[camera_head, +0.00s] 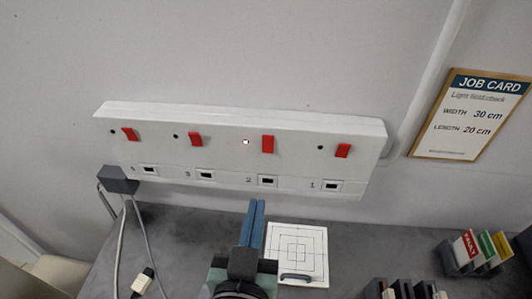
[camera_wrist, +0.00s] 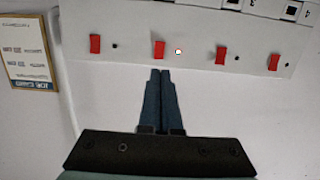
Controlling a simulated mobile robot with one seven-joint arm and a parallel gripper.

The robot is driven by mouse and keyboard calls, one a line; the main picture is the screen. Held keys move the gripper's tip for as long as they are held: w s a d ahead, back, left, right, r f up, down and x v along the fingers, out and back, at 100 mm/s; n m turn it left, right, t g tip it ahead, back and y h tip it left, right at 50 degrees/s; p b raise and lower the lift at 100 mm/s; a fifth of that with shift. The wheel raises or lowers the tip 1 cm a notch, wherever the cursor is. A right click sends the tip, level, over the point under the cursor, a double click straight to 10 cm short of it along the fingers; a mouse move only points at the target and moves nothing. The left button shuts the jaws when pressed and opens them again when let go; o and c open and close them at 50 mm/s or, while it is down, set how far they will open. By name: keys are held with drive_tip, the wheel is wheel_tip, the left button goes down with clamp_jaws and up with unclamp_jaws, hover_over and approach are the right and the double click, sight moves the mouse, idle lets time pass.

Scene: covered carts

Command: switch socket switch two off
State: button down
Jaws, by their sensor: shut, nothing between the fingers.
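A white socket strip (camera_head: 226,171) is on the wall with several red rocker switches. The socket labelled 2 has red switch two (camera_head: 267,144) above it, and the small indicator (camera_head: 246,142) beside it is lit white. The other indicators are dark. My gripper (camera_head: 257,202) is shut and empty, below the strip in the head view, with its fingertips lower than switch two. In the wrist view, which shows the strip upside down, my gripper (camera_wrist: 160,72) points at switch two (camera_wrist: 158,48), with the lit indicator (camera_wrist: 178,51) just right of it. The fingertips look apart from the switch.
A dark plug with cables (camera_head: 118,180) hangs at the strip's left end. A white square board with a grid (camera_head: 312,238) lies on the grey desk (camera_head: 190,235). Card holders (camera_head: 472,252) stand at the right. A job card (camera_head: 471,115) is on the wall.

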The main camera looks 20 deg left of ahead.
drive_tip(key=shift+w, duration=0.15)
drive_tip(key=p, duration=0.5)
approach(268, 149)
drive_tip(key=x, duration=0.5)
drive_tip(key=shift+w+r, duration=0.15)
drive_tip(key=shift+w, duration=0.05)
drive_tip(key=shift+x, duration=0.75)
